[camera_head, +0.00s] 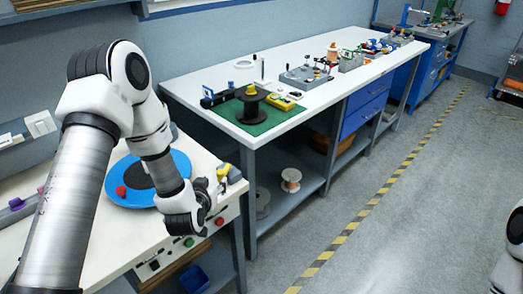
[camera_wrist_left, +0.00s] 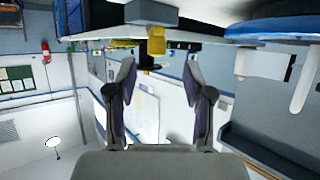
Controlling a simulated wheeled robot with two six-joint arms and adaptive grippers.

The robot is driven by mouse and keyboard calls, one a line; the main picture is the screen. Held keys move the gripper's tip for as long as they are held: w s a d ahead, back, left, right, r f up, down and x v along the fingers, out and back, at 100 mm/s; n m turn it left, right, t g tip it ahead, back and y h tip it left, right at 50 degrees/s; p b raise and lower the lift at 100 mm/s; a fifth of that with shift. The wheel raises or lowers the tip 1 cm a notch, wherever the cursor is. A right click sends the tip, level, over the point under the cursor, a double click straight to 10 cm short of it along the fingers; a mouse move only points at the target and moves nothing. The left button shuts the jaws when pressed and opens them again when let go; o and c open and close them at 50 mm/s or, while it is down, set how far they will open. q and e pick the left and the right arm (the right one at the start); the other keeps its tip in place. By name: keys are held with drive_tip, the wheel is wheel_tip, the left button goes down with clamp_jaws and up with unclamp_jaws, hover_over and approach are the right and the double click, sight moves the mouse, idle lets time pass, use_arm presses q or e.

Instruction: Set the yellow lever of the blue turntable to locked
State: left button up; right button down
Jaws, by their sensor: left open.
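The blue turntable (camera_head: 117,187) lies on the near white bench, with a dark centre and a red knob (camera_head: 121,191); my left arm covers part of it. At its right a small yellow part (camera_head: 222,170), seemingly the yellow lever, sits by a grey block. The wrist view looks upside down: the turntable's blue rim (camera_wrist_left: 275,28) is upper right, and a yellow piece (camera_wrist_left: 156,44) shows by the grey block (camera_wrist_left: 150,12), beyond my fingertips. My left gripper (camera_head: 206,201), also in the wrist view (camera_wrist_left: 160,85), is open and empty, beside the bench's front edge. The lever's exact setting cannot be told.
The near bench's front panel carries a green button (camera_head: 189,242) and a red button (camera_head: 219,221). A second bench (camera_head: 300,40) behind holds a black spool (camera_head: 251,103) on a green mat (camera_head: 240,131) and several fixtures. Open floor (camera_head: 390,230) lies to the right.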

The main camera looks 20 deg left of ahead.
sight(219, 173)
use_arm(q)
drive_tip(key=shift+w+r, duration=0.15)
drive_tip(key=shift+w, duration=0.65)
drive_tip(key=p+x, duration=0.1)
drive_tip(key=x, duration=0.5)
drive_tip(key=shift+w+a, duration=0.1)
drive_tip(key=shift+a, duration=0.05)
drive_tip(key=c, duration=0.3)
clamp_jaws()
